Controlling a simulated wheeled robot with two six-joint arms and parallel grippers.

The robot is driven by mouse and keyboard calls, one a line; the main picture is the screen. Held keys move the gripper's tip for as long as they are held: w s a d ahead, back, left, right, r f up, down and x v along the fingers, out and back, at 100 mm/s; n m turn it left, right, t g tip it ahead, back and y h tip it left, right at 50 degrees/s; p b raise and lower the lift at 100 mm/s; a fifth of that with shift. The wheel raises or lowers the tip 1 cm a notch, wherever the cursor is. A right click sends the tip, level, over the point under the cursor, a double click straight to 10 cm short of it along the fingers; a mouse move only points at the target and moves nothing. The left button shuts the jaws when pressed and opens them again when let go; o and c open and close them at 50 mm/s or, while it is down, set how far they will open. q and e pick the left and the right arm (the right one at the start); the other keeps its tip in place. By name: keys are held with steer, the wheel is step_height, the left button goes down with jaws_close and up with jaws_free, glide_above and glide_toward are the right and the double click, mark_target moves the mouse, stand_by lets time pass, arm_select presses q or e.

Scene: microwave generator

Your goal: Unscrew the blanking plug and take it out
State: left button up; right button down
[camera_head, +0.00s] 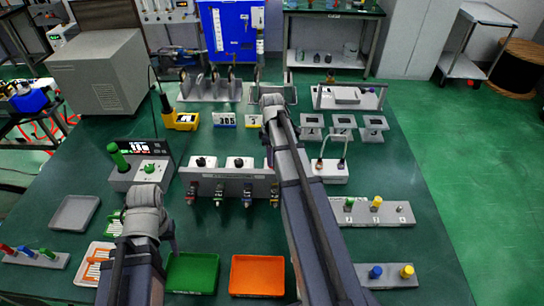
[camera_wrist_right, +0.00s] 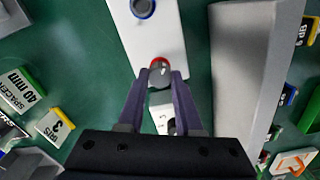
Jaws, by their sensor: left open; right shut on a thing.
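In the right wrist view, the fingers of my right gripper (camera_wrist_right: 160,82) are closed on a small grey plug (camera_wrist_right: 160,69) with a red rim. The plug is over a white block (camera_wrist_right: 156,30), which also carries a blue ring (camera_wrist_right: 142,8). Whether the plug is still seated or clear of the block, I cannot tell. In the head view my right arm hides its own gripper and the plug. My left gripper (camera_head: 168,243) is open and empty at the lower left, partly hidden behind my wrist, above the green tray (camera_head: 192,272).
An orange tray (camera_head: 257,275) lies beside the green one. A long grey bar (camera_wrist_right: 245,70) stands right of the white block in the wrist view. A rack with colored connectors (camera_head: 228,180) is mid-table.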

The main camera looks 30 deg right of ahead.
steer(key=c, duration=0.6)
jaws_free()
steer(key=shift+o, duration=0.2)
step_height(320, 180, up, 8)
steer(key=p, duration=0.8)
arm_select(q)
step_height(320, 180, up, 8)
arm_select(e)
steer(key=shift+f, duration=0.1)
arm_select(q)
steer(key=shift+f, duration=0.1)
